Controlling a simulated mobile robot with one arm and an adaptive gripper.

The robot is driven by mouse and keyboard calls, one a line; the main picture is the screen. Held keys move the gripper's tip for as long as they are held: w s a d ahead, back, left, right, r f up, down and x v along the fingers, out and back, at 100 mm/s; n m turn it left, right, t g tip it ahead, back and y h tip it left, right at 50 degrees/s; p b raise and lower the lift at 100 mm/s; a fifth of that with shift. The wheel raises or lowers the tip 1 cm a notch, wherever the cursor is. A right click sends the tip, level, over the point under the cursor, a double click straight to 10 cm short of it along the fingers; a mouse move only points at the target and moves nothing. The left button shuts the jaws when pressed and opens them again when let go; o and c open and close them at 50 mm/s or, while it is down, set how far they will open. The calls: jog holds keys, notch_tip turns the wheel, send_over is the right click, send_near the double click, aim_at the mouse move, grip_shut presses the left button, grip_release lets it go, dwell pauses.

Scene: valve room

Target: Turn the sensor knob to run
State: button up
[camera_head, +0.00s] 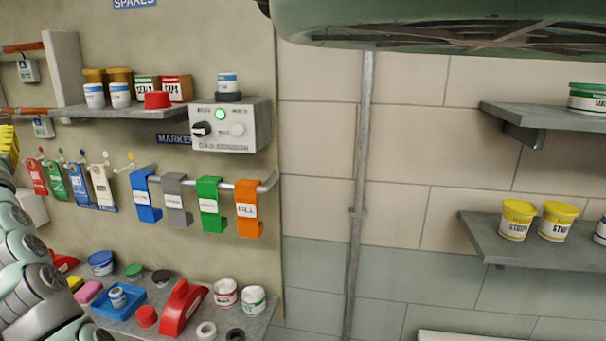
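The sensor box (232,137) is a pale grey unit on the wall, right of the upper left shelf. Its black knob (201,129) is on the left of the front face, with a light-coloured pointer mark whose exact direction is too small to read. A green light (221,115) glows above and right of the knob. A pale round button or lamp (237,130) is at the right. The small lettering is not clearly legible. My arm shows at the lower left, well away from the box. My gripper is not identifiable in this view.
A small jar (227,83) on a dark base stands on the box. A rail (170,180) with blue, grey, green and orange hanging markers runs below it. The lower shelf (225,321) is crowded.

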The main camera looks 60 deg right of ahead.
jog(key=d+f+m+g+h+b, duration=0.1)
jog(key=d+m+g+h+b, duration=0.25)
jog(key=d+h, duration=0.3)
jog(key=m+g+h+b, duration=0.8)
jog(key=m+g, duration=0.6)
jog(key=m, duration=0.2)
send_near(197, 132)
jog(key=p+x, duration=0.7)
jog(key=shift+d+r, duration=0.2)
jog(key=shift+d, duration=0.1)
jog(key=shift+t+p+x, duration=0.25)
jog(key=shift+p+x, duration=0.95)
jog(key=shift+x, duration=0.45)
jog(key=shift+f, duration=0.15)
grip_shut()
